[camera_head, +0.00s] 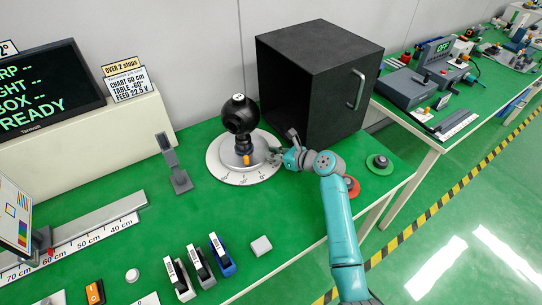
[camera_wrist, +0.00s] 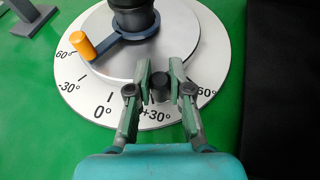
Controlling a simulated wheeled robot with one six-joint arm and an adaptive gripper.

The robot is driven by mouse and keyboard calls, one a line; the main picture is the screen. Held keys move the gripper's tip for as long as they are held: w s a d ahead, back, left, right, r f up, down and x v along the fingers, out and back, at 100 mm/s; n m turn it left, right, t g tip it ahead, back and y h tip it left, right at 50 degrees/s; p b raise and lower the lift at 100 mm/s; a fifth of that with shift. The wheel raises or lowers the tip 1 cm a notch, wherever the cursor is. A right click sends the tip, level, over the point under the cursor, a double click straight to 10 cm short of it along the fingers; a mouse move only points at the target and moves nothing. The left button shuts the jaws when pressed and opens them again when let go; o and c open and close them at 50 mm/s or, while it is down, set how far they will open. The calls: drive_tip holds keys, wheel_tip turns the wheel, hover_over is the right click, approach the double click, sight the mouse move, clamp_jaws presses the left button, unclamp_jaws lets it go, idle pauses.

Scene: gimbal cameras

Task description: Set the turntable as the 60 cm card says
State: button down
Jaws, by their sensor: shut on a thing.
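The turntable (camera_head: 222,170) is a pale disc with angle marks, also seen in the wrist view (camera_wrist: 190,40). A black ball-shaped device (camera_head: 240,115) stands at its centre. A dark blue arm with an orange knob (camera_wrist: 82,47) reaches left from the centre, between the -60° and -30° marks or close to -60°. My gripper (camera_wrist: 160,88) is shut on a short dark peg (camera_wrist: 160,80) near the +30° mark. The card (camera_head: 126,82) reads chart 60 cm, table -60°, feed 22.5 V.
A black box with a handle (camera_head: 318,70) stands behind my gripper. A grey stand (camera_head: 175,170) is left of the turntable.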

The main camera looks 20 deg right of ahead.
drive_tip(key=shift+w+d, duration=0.55)
drive_tip(key=shift+w, duration=0.05)
drive_tip(key=shift+w+d, duration=0.1)
drive_tip(key=shift+w, duration=0.05)
idle(0.3)
drive_tip(key=c, duration=1.1)
unclamp_jaws()
drive_tip(key=shift+o, duration=0.2)
drive_tip(key=v, duration=1.2)
